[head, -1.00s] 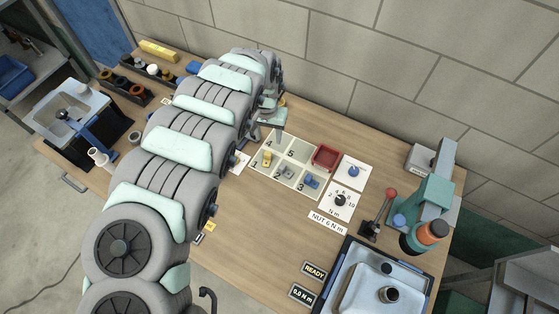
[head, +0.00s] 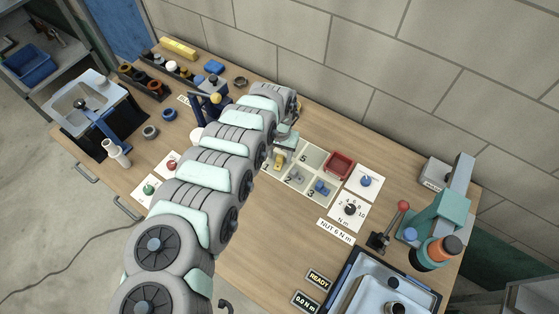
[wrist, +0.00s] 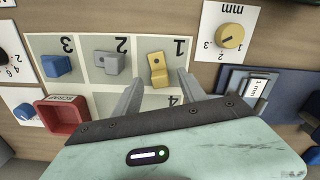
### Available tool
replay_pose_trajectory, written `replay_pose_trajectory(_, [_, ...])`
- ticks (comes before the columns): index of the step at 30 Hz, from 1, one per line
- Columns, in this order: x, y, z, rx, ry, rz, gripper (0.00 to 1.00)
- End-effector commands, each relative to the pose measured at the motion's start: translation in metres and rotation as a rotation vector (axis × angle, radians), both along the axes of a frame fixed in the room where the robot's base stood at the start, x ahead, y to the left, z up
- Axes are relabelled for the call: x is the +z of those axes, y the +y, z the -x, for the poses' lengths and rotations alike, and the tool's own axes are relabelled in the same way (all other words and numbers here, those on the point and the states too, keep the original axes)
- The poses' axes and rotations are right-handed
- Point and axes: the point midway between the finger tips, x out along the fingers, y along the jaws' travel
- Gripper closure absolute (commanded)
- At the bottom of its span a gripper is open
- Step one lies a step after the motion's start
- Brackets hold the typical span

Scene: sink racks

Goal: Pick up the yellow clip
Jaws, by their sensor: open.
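The yellow clip (wrist: 158,69) lies in compartment 1 of the pale numbered tray (wrist: 85,43), upper middle of the wrist view. In the head view the yellow clip (head: 279,159) shows just beside the end of my arm. My gripper (wrist: 158,78) is open in the wrist view, its two grey fingers apart with the clip between and just ahead of their tips. The fingers hold nothing. In the head view my gripper (head: 284,141) is partly hidden by my arm.
A grey clip (wrist: 108,62) sits in compartment 2 and a blue clip (wrist: 57,66) in compartment 3. A red bin (wrist: 62,115) stands beside the tray. A yellow dial (wrist: 230,36) and a blue fixture (wrist: 258,88) are on the right.

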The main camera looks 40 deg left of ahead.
Motion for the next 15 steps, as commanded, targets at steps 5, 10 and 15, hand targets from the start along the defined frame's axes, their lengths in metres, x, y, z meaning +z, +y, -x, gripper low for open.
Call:
replay_pose_trajectory(5, [-0.015, 0.0, -0.0007, 0.001, -0.002, 0.0, 0.51])
replay_pose_trajectory(10, [-0.0168, 0.0008, 0.0, 0.0, -0.001, -0.003, 0.51])
replay_pose_trajectory(15, [-0.0166, 0.0006, 0.0, 0.0, 0.0, -0.001, 0.54])
